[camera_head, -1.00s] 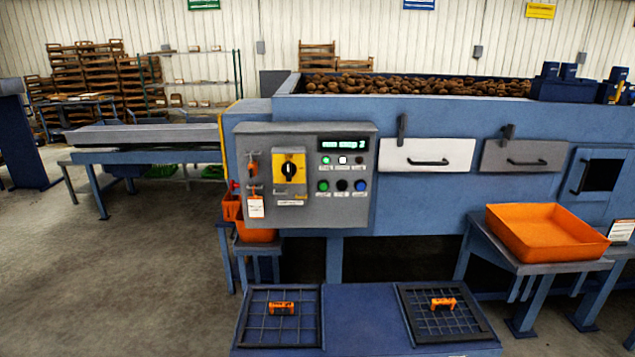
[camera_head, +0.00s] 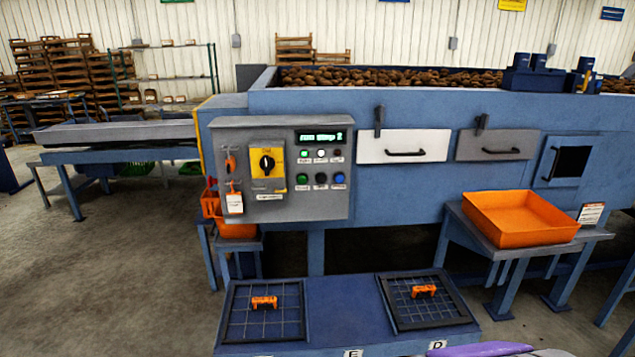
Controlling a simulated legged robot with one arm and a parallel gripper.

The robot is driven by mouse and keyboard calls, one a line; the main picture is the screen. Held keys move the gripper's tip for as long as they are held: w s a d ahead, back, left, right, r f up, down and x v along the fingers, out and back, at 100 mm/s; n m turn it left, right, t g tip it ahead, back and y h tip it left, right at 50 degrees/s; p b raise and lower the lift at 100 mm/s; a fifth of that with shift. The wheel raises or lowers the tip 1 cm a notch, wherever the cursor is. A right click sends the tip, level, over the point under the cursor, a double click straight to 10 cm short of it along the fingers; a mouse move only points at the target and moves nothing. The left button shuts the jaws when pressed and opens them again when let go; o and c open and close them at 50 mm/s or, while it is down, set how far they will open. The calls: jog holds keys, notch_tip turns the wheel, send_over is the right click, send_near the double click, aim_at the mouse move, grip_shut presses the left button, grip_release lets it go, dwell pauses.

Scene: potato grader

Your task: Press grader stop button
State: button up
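The grader (camera_head: 420,112) is a long blue machine with a heap of potatoes (camera_head: 390,77) on top. Its grey control panel (camera_head: 225,150) faces me at left centre. The panel has a lit green display (camera_head: 320,136) and a yellow plate with a black rotary knob (camera_head: 267,162). Below the display is a row of small indicators, one lit green (camera_head: 304,153). The lower row has a green button (camera_head: 303,179), a black button (camera_head: 321,178) and a blue button (camera_head: 338,178). Their labels are too small to read.
A low blue platform (camera_head: 342,300) with two black grid frames with orange handles stands in front of the panel. An orange tray (camera_head: 520,218) sits on a stand at right. An orange bin (camera_head: 238,230) is below the panel. Open floor lies at left.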

grip_shut()
dwell(1.3)
